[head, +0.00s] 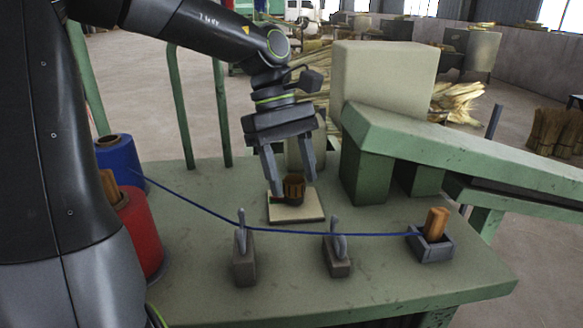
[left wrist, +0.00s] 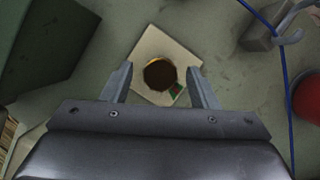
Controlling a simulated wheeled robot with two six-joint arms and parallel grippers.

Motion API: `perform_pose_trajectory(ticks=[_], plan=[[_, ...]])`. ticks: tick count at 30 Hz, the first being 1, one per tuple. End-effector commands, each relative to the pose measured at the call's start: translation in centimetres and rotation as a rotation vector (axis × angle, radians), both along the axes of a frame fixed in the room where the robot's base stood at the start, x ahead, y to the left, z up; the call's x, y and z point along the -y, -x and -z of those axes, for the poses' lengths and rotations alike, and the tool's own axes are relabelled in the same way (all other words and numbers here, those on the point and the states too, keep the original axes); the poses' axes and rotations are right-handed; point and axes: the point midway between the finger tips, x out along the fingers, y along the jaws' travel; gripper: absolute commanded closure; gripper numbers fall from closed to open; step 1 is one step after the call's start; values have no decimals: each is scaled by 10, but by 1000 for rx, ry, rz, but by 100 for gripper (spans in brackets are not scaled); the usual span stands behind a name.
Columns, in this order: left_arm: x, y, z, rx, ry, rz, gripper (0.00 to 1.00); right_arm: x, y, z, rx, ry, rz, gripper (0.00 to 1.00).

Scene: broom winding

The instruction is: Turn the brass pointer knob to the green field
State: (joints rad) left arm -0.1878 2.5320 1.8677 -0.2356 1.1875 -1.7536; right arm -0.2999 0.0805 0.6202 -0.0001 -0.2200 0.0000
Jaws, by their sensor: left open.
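The brass pointer knob (head: 293,187) is a dark brown, ribbed knob on a cream square plate (head: 308,211) on the green table. In the left wrist view the knob (left wrist: 160,75) is a dark round shape on the plate (left wrist: 146,42), with a bit of yellow at its upper left edge and a small green patch (left wrist: 176,90) at its lower right. Its pointer direction cannot be made out. My left gripper (head: 291,187) points down over the knob, open, with one finger on each side of it; contact cannot be told. My right gripper is not in view.
A blue cord (head: 290,231) runs from a blue spool (head: 119,160) past two grey hooked posts (head: 245,262) to a grey holder (head: 430,247) with a wooden peg. A red spool (head: 141,230) stands left. A green machine arm (head: 460,150) and cream block (head: 385,80) stand behind right.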

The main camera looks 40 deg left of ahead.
Motion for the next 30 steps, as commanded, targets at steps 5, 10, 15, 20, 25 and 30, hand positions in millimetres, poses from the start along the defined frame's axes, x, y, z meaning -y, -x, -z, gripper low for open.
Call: perform_pose_trajectory(ticks=[5, 10, 15, 20, 25, 30], plan=[[0, 0, -1, 0, 0, 0, 46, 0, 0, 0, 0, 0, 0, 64], [-5, -2, -13, 4, 1, -2, 46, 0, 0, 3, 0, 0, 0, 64], [-18, -4, -42, 6, -1, -2, 46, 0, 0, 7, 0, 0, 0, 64], [-31, -6, -74, 5, -2, -2, 46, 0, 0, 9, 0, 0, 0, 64], [-45, -8, -114, 3, 0, -2, 46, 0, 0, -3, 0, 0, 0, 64], [-57, -9, -144, 1, 0, -3, 46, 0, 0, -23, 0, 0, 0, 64]])
